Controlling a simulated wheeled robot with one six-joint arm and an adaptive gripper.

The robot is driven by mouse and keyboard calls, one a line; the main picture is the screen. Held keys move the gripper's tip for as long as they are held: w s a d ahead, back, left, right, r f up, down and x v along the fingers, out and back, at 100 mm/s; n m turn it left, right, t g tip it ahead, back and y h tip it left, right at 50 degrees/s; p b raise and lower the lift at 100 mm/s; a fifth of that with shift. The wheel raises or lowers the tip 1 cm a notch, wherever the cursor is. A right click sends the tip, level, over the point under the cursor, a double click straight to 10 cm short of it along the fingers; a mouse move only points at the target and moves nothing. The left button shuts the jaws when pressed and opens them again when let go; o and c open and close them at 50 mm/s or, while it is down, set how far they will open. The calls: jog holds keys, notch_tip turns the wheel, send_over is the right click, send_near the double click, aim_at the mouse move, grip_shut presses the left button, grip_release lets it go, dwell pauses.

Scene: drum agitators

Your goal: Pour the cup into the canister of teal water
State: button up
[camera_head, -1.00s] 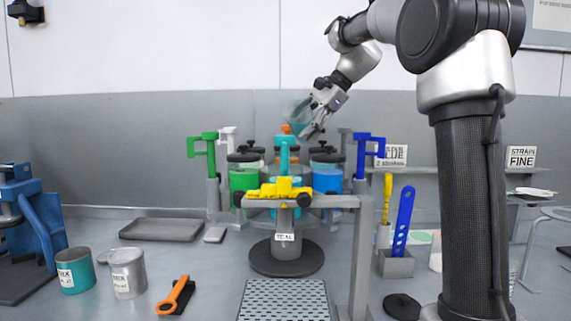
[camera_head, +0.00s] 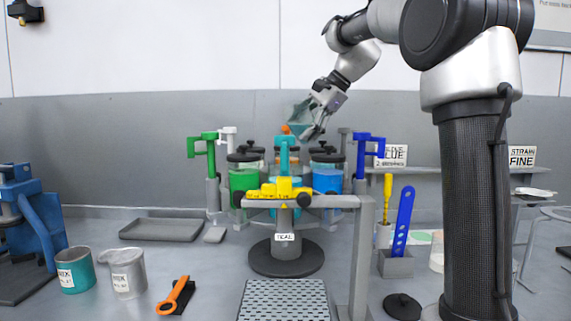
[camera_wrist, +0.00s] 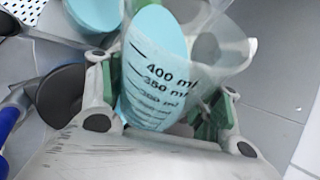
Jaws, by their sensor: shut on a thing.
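My gripper (camera_head: 318,122) is raised above the agitator group at the middle of the bench. It is shut on a clear measuring cup (camera_head: 301,112) with teal liquid in it. In the wrist view, the cup (camera_wrist: 222,62) lies between the green-padded fingers, with dark millilitre marks. The cup is tilted, and its liquid slants toward the rim. The canister of teal water (camera_head: 271,186) stands below, mostly hidden behind the teal post and yellow clamp; a label below reads TEAL. A round teal surface (camera_wrist: 92,12) shows beyond the cup in the wrist view. No falling stream is distinct.
Green (camera_head: 243,181) and blue (camera_head: 327,181) canisters flank the teal one. A green post (camera_head: 209,160) and a blue post (camera_head: 362,160) rise beside them. A grey frame (camera_head: 362,255) stands in front. A teal tin (camera_head: 76,270) and a grey tin (camera_head: 124,272) sit at left.

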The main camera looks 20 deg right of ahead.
jog(key=shift+f+n+t+h, duration=0.3)
jog(key=shift+n+t+h, duration=0.2)
jog(key=shift+t+h, duration=0.5)
dwell(3.9)
jog(key=shift+d, duration=0.1)
